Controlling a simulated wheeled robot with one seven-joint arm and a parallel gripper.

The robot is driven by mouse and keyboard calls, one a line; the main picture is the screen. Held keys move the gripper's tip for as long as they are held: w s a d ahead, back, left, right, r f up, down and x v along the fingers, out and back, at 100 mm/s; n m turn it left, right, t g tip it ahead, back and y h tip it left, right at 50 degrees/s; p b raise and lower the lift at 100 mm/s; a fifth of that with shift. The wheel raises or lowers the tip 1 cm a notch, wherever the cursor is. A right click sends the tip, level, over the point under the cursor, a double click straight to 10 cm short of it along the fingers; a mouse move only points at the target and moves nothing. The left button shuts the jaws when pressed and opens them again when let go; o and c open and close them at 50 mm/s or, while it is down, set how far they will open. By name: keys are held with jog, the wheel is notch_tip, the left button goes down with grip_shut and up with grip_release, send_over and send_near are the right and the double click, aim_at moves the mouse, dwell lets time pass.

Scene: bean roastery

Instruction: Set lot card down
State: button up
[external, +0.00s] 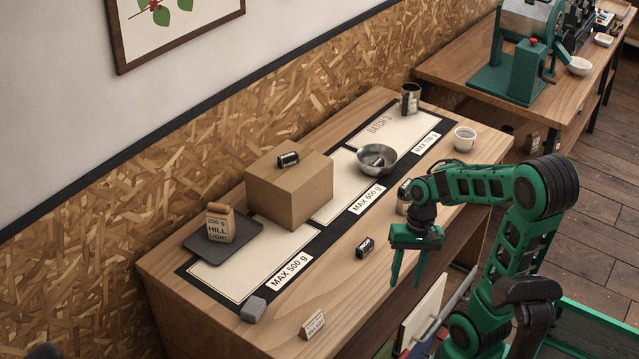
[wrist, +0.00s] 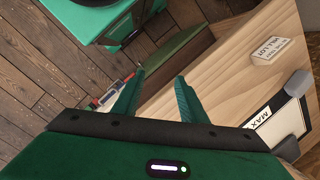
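A small cream lot card (external: 313,324) with dark print stands on the near end of the wooden table (external: 345,288), its printed face leaning back. It also shows in the wrist view (wrist: 272,52), with "HILL LOT" readable. My gripper (external: 406,284) hangs over the table's front edge, fingers pointing down, well to the right of the card. In the wrist view its two green fingers (wrist: 159,80) are spread apart with nothing between them.
A grey block (external: 253,309) and a black cylinder (external: 365,247) lie near the card. A cardboard box (external: 289,188), a dark tray (external: 204,247) with a coffee bag (external: 220,224), and a metal bowl (external: 377,159) stand farther back. Bare wood surrounds the card.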

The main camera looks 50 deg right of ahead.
jog(key=s+d+r+n+h, duration=0.2)
jog(key=s+d, duration=0.3)
jog(key=s, duration=0.3)
jog(key=shift+r+n, duration=0.6)
jog(key=shift+r, duration=0.2)
jog(key=shift+d, duration=0.1)
